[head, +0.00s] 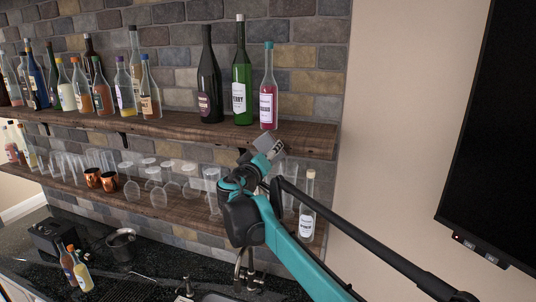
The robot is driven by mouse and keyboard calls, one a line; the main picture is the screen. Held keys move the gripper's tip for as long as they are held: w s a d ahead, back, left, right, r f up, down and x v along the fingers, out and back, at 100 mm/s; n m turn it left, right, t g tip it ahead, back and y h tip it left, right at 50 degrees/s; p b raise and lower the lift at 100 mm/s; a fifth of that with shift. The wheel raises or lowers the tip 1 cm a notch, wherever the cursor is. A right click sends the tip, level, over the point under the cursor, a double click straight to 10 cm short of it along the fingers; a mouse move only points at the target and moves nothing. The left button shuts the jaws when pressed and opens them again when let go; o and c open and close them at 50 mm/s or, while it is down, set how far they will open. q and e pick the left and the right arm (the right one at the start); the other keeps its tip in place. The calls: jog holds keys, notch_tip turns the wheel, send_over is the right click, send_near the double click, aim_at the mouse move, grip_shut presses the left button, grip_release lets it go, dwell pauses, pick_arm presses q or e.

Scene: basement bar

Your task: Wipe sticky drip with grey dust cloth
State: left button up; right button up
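My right gripper (276,148), on the teal and black arm from the lower right, is at the front edge of the upper wooden shelf (303,142), just below the pink bottle (268,92). A small grey patch shows at its tip; I cannot tell whether this is the grey dust cloth or part of the gripper. Its fingers are too small to read as open or shut. I cannot make out a sticky drip on the shelf or bottles. My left gripper is not in view.
A green bottle (242,78) and a dark bottle (209,83) stand left of the pink one. A clear bottle (307,208) and glasses stand on the lower shelf (170,211). A black screen (495,140) hangs at right. The upper shelf's right end is bare.

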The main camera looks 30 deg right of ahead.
aim_at(281, 153)
jog(key=shift+w+d, duration=0.1)
jog(key=shift+w, duration=0.05)
jog(key=shift+s+d, duration=0.6)
jog(key=shift+s, duration=0.2)
jog(key=shift+s+d, duration=0.55)
jog(key=shift+s, duration=0.2)
jog(key=shift+s+d, duration=1.2)
jog(key=shift+d, duration=0.05)
jog(key=w+a, duration=0.5)
jog(key=shift+w, duration=0.3)
jog(key=shift+s, duration=0.1)
jog(key=shift+v, duration=2.95)
